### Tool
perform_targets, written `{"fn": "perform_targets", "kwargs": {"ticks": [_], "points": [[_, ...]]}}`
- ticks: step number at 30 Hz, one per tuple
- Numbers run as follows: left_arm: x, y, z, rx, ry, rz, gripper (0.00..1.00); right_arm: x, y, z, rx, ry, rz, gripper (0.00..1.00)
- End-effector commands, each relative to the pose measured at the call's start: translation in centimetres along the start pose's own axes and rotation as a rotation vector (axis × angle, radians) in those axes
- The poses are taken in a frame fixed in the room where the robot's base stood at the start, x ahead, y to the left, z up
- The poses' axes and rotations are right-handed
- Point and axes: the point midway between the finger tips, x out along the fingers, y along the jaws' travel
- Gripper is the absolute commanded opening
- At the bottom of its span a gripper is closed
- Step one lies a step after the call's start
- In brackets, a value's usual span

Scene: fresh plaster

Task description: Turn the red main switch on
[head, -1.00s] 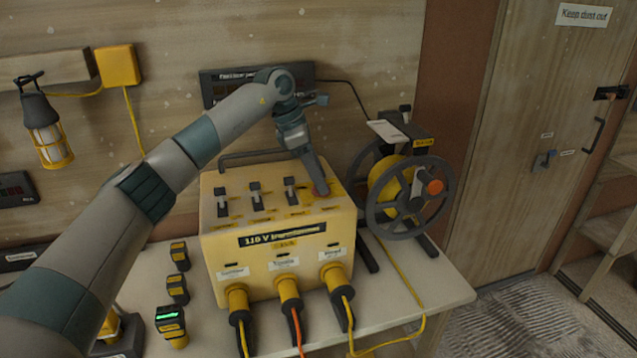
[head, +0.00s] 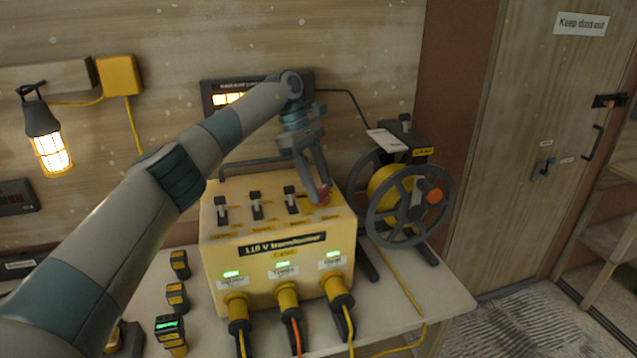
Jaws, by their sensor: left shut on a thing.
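The red main switch (head: 324,195) sits at the right end of the top of the yellow transformer box (head: 220,262). My left gripper (head: 322,198) reaches down from above and is shut on the red switch, whose lower part is partly hidden by the fingers. Three dark toggle switches (head: 256,206) stand in a row to its left on the same box. Small green lights (head: 282,265) glow on the box front above the plugs. My right gripper is not in view.
A lit lamp (head: 51,152) hangs on the wall at left. A lit display panel (head: 228,99) is behind my arm. A cable reel (head: 412,200) stands close to the right of the box. Plugs with cables (head: 288,297) stick out of the box front.

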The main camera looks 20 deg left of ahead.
Motion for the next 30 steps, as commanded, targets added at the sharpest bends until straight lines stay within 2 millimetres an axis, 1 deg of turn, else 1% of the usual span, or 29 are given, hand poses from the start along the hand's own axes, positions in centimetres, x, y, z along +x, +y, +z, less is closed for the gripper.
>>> {"fn": "perform_targets", "kwargs": {"ticks": [1,9,10,11,12,23,26,30], "points": [[-0.3,0.1,0.0,0.003,0.001,0.005,0.20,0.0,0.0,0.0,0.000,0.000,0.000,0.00],[-0.3,0.1,0.1,0.004,0.001,0.005,0.20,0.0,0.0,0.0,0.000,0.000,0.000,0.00],[-0.3,0.1,0.1,0.004,0.001,0.005,0.49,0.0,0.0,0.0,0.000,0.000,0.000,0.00],[-0.3,0.1,0.1,0.004,0.001,0.005,0.56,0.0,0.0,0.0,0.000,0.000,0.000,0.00],[-0.2,0.1,0.1,0.003,0.001,0.004,0.61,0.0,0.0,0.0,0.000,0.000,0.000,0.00],[-0.2,0.0,0.0,0.002,0.001,0.001,0.61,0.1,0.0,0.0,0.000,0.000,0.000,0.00],[-0.6,0.1,0.0,0.002,0.001,0.001,0.61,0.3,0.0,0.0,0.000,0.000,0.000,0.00],[-1.9,0.1,-0.1,0.002,0.002,0.003,0.61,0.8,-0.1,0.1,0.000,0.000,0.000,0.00]]}}
